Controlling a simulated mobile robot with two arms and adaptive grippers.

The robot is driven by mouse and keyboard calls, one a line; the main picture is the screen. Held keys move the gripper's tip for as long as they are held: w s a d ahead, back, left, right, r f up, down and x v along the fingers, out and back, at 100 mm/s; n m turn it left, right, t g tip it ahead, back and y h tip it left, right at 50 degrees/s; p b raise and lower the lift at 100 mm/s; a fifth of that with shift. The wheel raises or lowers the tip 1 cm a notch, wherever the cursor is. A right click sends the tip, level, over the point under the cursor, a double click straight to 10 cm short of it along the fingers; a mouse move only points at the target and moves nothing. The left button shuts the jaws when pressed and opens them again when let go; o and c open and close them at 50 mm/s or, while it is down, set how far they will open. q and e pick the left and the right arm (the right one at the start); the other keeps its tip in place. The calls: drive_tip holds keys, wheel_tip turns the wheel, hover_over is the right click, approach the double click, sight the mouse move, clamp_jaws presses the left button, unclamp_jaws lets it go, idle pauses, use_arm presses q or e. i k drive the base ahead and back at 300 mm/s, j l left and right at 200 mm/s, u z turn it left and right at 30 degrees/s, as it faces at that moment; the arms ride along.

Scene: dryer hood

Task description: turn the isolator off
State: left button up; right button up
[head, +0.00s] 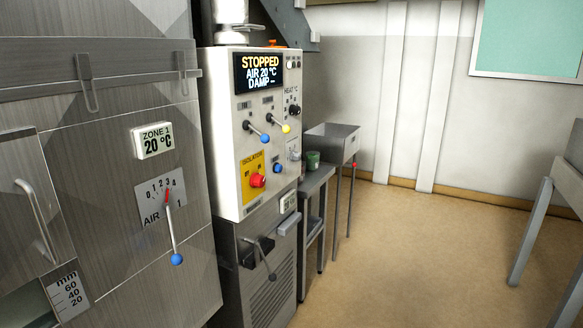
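The isolator (257,180) is a red knob on a yellow plate, low on the left of the cream control panel's front (227,123). The plate carries small position marks that are too small to read for certain. The display (260,73) at the top of the panel reads "STOPPED", "AIR 20 °C" and "DAMP --". Neither of my grippers is in the head view, and nothing touches the isolator.
Levers with blue (265,138) and yellow (286,129) knobs stick out above the isolator. A blue-knobbed air lever (176,258) juts from the metal hood at left. A side table (316,176) with a green pot (313,159) stands behind.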

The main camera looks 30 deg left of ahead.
sight(257, 180)
drive_tip(key=i+z, duration=0.15)
drive_tip(key=i, duration=0.9)
drive_tip(key=i+j+z, duration=0.15)
drive_tip(key=i, duration=0.85)
